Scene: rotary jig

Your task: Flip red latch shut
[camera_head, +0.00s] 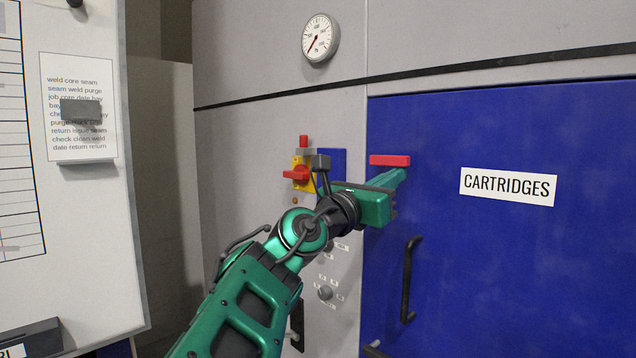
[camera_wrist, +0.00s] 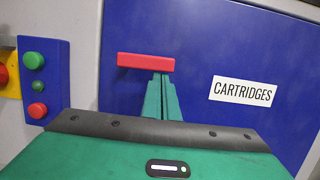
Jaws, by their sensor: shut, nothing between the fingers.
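The red latch (camera_head: 390,160) is a short bar lying level near the upper left edge of the blue door (camera_head: 500,250) marked CARTRIDGES. It also shows in the wrist view (camera_wrist: 146,62), above the fingertips. My gripper (camera_head: 403,174) is shut and empty, its green fingers pointing at the door just below the latch. In the wrist view the closed fingertips (camera_wrist: 160,76) meet the underside of the bar in the picture; whether they touch it I cannot tell. The latch's pivot and the frame side behind it are not clearly visible.
A black door handle (camera_head: 410,280) is below my gripper. Left of the door are a red rotary switch (camera_head: 297,174) on a yellow plate and a blue button box (camera_wrist: 40,80). A gauge (camera_head: 320,38) is above. A whiteboard (camera_head: 100,220) stands at the left.

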